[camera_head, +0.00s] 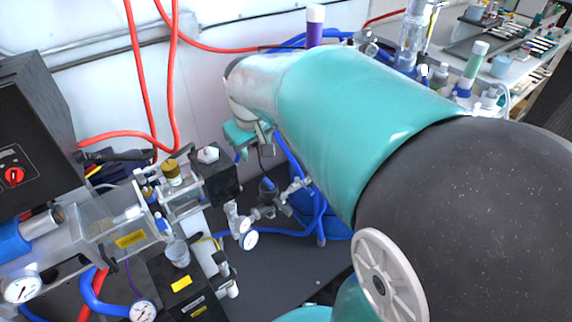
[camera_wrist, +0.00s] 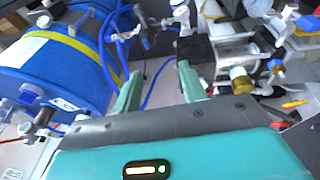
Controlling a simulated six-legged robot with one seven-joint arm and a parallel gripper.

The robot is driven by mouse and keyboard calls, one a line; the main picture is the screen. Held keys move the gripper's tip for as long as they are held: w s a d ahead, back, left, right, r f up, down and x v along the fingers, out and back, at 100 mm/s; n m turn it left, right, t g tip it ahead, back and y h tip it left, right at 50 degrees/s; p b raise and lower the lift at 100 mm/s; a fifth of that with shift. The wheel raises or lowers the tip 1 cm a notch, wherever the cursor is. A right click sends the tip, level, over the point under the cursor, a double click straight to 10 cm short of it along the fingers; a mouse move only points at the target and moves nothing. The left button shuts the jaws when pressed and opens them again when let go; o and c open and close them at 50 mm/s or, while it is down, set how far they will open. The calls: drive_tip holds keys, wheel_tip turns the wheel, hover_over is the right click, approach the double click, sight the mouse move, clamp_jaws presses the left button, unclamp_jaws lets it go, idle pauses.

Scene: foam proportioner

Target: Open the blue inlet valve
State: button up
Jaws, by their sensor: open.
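My gripper (camera_head: 248,140) is in the middle of the head view, partly hidden by my teal arm. In the wrist view its two teal fingers (camera_wrist: 160,88) stand apart with nothing between them. A small metal valve fitting with a blue part (camera_head: 268,188) sits on the pipework below my gripper in the head view. Metal valve fittings on blue hoses (camera_wrist: 135,30) show beyond the fingertips in the wrist view, apart from them. I cannot tell for certain which fitting is the inlet valve, or how its handle is turned.
A blue drum with a yellow band (camera_wrist: 55,60) stands left in the wrist view. The clear-bodied proportioner with brass knob (camera_head: 172,172), pressure gauges (camera_head: 249,239) and a black control box (camera_head: 30,135) crowd the left. Red hoses (camera_head: 140,80) hang along the wall.

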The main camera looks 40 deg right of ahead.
drive_tip(key=w+d+f+g, duration=0.1)
drive_tip(key=w+d+f, duration=0.5)
drive_tip(key=d, duration=0.2)
drive_tip(key=g+y, duration=0.2)
hover_over(310, 190)
wheel_tip(310, 190, down, 21)
wheel_tip(310, 190, down, 13)
drive_tip(key=shift+a+f, duration=0.1)
clamp_jaws()
